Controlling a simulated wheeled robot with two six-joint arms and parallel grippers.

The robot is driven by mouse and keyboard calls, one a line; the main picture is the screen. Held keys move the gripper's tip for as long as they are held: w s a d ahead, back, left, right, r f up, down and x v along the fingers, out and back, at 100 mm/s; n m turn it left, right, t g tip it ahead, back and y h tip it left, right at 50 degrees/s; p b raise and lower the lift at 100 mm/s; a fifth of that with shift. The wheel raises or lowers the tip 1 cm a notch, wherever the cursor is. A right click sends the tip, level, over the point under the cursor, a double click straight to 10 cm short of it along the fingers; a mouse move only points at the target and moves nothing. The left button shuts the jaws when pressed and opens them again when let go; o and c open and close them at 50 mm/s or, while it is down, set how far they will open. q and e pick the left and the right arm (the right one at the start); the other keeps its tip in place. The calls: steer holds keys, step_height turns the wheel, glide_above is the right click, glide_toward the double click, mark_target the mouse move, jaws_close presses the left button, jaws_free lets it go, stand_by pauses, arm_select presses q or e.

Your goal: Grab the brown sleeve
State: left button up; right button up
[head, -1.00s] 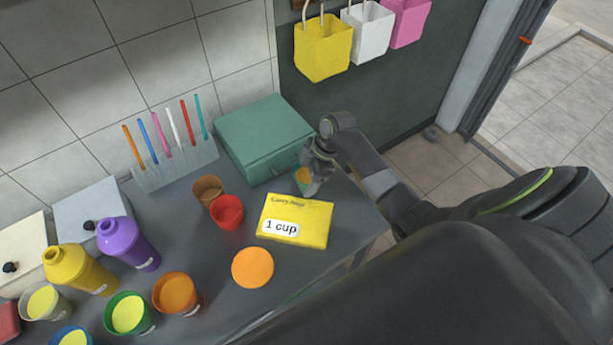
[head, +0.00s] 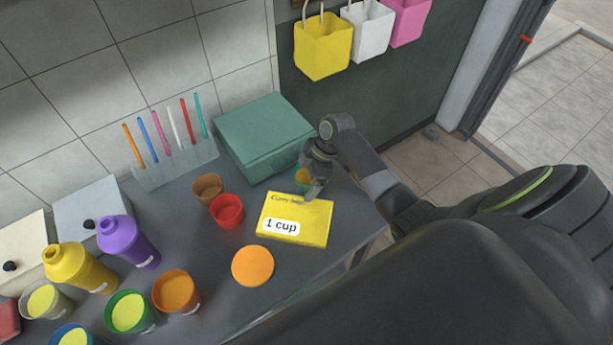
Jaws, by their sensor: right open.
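The brown sleeve (head: 207,188) stands on the grey table, touching or just behind a red cup-like sleeve (head: 227,210). My right gripper (head: 314,187) is open, to the right of the brown sleeve and well apart from it. Its fingers point down near the back edge of the yellow carry-bags packet. A small teal and yellow cup-like thing (head: 301,176) stands beside the fingers and is partly hidden by them. I cannot tell whether they touch it. My left gripper is not in view.
The yellow packet labelled "1 cup" (head: 312,225) lies near an orange disc (head: 253,266). A green box (head: 263,136) and a straw rack (head: 177,168) stand at the back. Filled cups and bottles, including a purple one (head: 128,241), crowd the left.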

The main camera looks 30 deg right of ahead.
steer(key=b+v, duration=0.2)
steer(key=v, duration=0.9)
steer(key=shift+d+r, duration=0.15)
steer(key=shift+r, duration=0.1)
steer(key=shift+o, duration=0.8)
steer(key=shift+d+r, duration=0.1)
steer(key=shift+r, duration=0.25)
